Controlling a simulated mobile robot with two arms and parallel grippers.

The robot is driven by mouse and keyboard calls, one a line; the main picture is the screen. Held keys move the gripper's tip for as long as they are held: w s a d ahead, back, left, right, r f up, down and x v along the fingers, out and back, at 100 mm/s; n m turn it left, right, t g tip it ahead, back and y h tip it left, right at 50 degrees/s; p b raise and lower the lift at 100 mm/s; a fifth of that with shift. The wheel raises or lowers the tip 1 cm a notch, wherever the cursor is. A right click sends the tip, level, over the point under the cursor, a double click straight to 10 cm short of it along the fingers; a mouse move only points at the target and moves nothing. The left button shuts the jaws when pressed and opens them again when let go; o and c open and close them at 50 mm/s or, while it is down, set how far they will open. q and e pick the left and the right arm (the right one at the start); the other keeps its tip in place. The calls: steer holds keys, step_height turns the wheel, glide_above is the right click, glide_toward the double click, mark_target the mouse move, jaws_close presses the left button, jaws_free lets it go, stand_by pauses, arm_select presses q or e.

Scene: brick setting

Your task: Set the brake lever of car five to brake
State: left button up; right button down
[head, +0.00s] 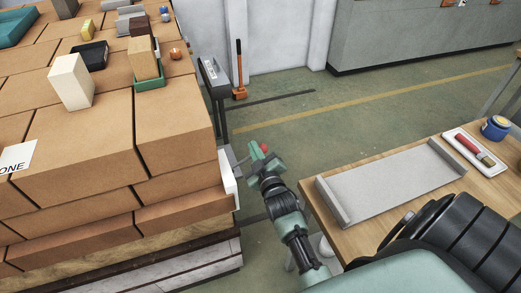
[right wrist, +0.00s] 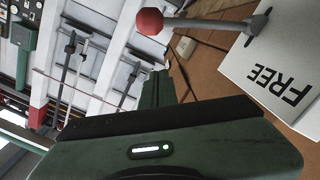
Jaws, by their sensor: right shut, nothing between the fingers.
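The brake lever has a red ball knob (head: 264,147) on a grey rod. In the right wrist view its knob (right wrist: 150,21) is at the top, and the rod runs right to a grey pivot (right wrist: 258,22) on a white plate (right wrist: 275,75) marked FREE. The plate (head: 228,177) shows edge-on at the brick stack's side in the head view. My right gripper (head: 261,161) is shut and empty, close by the knob. In the right wrist view its fingers (right wrist: 158,78) lie together below the knob; contact is not clear. My left gripper is out of view. No car number is readable.
The brick stack (head: 75,140) on its car fills the left, with loose blocks on top. A wooden table (head: 360,235) with a grey tray (head: 395,183) stands at the right. A dark post (head: 212,80) stands behind the stack. Green floor (head: 300,125) lies open beyond.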

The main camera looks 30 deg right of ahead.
mark_target(248, 157)
steer(key=d+f, duration=0.2)
steer(key=f, duration=0.1)
steer(key=shift+w+d+f, duration=0.1)
steer(key=shift+w+d, duration=0.1)
steer(key=shift+d, duration=0.1)
